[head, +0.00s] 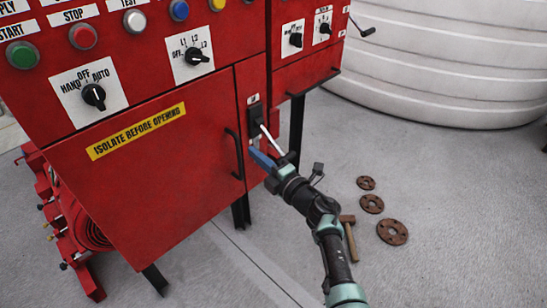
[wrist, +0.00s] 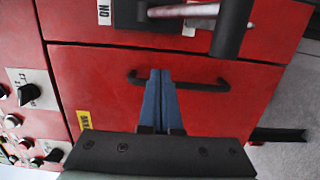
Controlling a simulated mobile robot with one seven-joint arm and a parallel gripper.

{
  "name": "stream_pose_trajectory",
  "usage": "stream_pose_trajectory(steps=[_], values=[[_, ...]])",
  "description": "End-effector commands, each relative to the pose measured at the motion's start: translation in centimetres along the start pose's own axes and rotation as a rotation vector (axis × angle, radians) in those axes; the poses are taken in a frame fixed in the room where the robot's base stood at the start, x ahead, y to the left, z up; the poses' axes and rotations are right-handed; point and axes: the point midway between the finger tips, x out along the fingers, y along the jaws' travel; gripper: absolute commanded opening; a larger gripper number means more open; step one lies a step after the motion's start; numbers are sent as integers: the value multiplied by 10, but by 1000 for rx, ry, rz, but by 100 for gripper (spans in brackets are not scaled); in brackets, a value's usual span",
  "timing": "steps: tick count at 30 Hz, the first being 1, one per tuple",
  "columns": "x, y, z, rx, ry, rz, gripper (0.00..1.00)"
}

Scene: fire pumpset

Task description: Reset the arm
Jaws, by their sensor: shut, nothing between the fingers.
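My gripper (head: 262,160) is at the end of my arm in front of the red control cabinet (head: 140,185). In the wrist view its two blue fingers (wrist: 161,75) are together with nothing between them. They point at the cabinet front, near the black door handle (wrist: 205,84). In the head view the gripper is just right of that handle (head: 234,154) and below the isolator switch with its pale lever (head: 270,139). The lever also shows above the fingers in the wrist view (wrist: 185,11). I cannot tell whether the fingers touch the cabinet.
A hammer (head: 349,238) and rusty flanges (head: 392,231) lie on the grey floor right of my arm. A white ribbed tank (head: 450,60) stands at the back right. Red pump parts (head: 75,225) are at the left. Open floor (head: 470,180) lies to the right.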

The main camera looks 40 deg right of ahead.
Motion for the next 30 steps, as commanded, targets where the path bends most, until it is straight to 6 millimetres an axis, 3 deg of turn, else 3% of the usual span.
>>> stream_pose_trajectory(steps=[3,9,15,23,26,29,30], values=[[-27,4,1,5,-3,-1,0],[-58,2,0,3,0,1,0],[-70,0,-1,4,3,1,0],[-67,4,-2,3,2,11,0],[-53,32,-5,8,-10,64,0],[-31,86,-15,29,-33,170,0],[-22,114,-21,49,-44,223,0]])
